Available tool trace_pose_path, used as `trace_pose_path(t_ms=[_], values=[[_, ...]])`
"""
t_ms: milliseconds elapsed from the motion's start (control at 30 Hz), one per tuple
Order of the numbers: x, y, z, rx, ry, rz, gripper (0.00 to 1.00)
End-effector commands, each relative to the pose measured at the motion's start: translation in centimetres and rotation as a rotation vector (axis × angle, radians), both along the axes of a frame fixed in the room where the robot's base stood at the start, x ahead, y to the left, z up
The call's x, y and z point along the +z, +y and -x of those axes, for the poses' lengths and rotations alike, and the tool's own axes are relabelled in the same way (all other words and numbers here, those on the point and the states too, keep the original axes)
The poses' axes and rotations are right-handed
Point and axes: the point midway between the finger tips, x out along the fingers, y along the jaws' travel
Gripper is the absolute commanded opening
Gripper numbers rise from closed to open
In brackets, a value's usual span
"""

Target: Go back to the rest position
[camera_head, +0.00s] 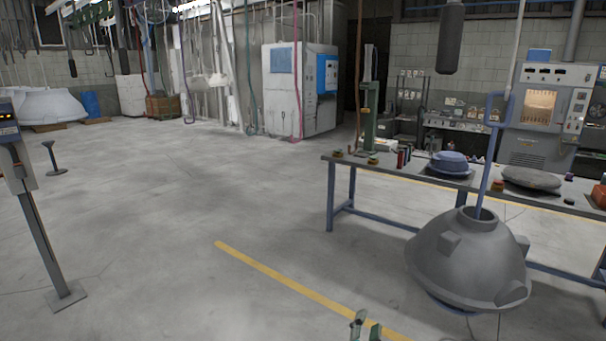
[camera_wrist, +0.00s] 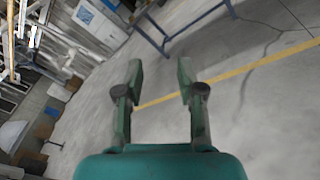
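My gripper (camera_wrist: 158,78) shows in the wrist view with its two green fingers spread apart. Nothing is between them, only grey floor and a yellow line behind. In the head view the fingertips of my gripper (camera_head: 365,326) show at the bottom edge, low in front of the floor and left of the hanging hood. The grey hood (camera_head: 468,262) hangs from a blue hook (camera_head: 489,150) at the right, in front of the workbench. My gripper is apart from the hood.
A blue-legged workbench (camera_head: 331,195) with tools and parts stands behind the hood. A post with a display (camera_head: 40,225) stands at the left. A yellow line (camera_head: 290,281) crosses the floor. A white-and-blue cabinet (camera_head: 295,90) stands at the back.

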Motion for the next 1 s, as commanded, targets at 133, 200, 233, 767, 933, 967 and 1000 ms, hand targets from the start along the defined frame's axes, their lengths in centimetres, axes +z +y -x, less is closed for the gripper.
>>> trace_pose_path(t_ms=[133,200,233,767,933,967,1000], values=[[-5.2,-0.8,3.9,0.062,-0.004,-0.167,0.38],[-7.2,-1.1,5.9,0.087,-0.008,-0.253,0.38],[-8.0,-1.2,6.7,0.097,-0.009,-0.292,0.38],[-16.6,-2.5,24.3,0.142,-0.032,-1.048,0.38],[-17.0,-2.8,30.2,0.105,-0.055,-1.309,0.38],[-16.9,-2.8,31.1,0.096,-0.061,-1.356,0.38],[-16.8,-2.9,32.5,0.083,-0.068,-1.419,0.38]])
